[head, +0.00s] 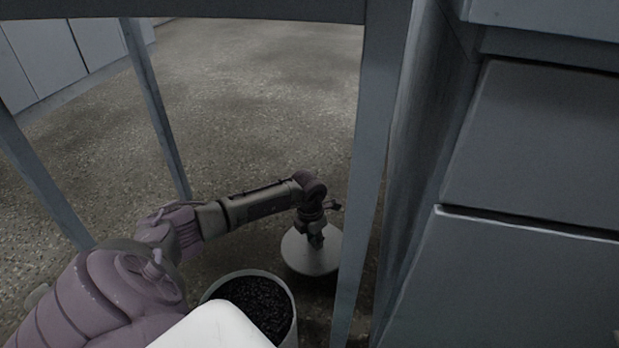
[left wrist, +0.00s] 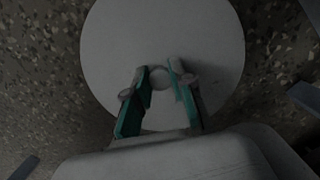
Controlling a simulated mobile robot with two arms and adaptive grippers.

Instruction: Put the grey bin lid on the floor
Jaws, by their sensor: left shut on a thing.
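The grey bin lid (head: 310,255) is a round flat disc close to the speckled floor, to the right of the bin in the head view. It fills the upper middle of the left wrist view (left wrist: 115,45). My left gripper (head: 316,240) is above it, its fingers (left wrist: 160,80) shut on the small round knob at the lid's centre. Whether the lid touches the floor cannot be told. The bin (head: 292,325) stands open beside the lid, with dark granular contents. My right gripper is not in view.
A table frame with grey legs (head: 155,110) stands around my arm; another leg (head: 362,190) is just right of the lid. Grey drawers (head: 530,150) fill the right side. Bare floor (head: 260,100) lies open behind the lid.

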